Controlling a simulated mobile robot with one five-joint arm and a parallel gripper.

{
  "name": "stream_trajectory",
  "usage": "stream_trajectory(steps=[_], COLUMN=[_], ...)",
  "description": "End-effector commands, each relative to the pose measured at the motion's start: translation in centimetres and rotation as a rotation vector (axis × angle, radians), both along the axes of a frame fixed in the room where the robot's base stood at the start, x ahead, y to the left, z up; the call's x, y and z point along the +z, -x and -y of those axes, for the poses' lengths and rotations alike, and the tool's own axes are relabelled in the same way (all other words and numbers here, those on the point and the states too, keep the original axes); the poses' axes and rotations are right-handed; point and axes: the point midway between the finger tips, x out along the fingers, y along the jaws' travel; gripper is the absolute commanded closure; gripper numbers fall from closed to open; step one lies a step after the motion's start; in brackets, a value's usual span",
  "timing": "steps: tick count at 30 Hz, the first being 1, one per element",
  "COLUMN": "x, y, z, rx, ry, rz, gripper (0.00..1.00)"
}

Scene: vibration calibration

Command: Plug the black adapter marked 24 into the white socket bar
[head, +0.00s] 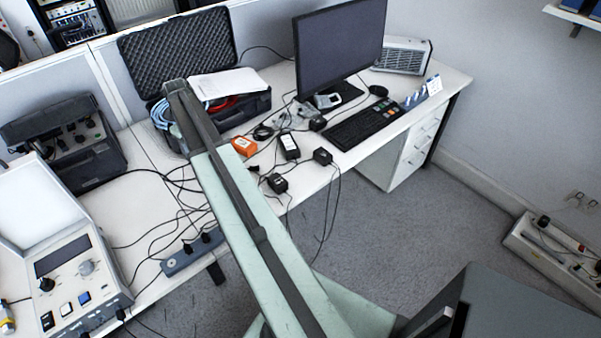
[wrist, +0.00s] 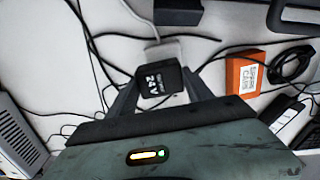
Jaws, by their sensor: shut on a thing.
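In the wrist view my gripper (wrist: 158,94) is shut on a black adapter (wrist: 160,76) with white lettering that appears to read 24V. A finger lies on either side of it. A white piece (wrist: 166,48) with a white cable shows right behind the adapter. It may be part of the white socket bar, but I cannot tell, nor whether the adapter touches it. In the head view my arm stretches over the desk and hides the gripper and the held adapter.
An orange box (head: 244,146) sits right of my arm, with loose black adapters (head: 289,147) and cables nearby. A grey-blue socket strip (head: 191,253) with black plugs lies at the desk's front edge. An open black case (head: 245,106), a monitor (head: 338,48) and a keyboard (head: 363,124) stand farther back.

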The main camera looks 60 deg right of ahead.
Motion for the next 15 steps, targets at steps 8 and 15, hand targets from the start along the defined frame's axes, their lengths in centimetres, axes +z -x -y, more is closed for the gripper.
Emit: stream_trajectory(steps=[8,15], x=[-0.29,-0.31], y=[0.0,0.02], z=[0.0,-0.01], rx=[0.0,0.0], ry=[0.0,0.0], rz=[0.0,-0.001], gripper=[0.79,0.79])
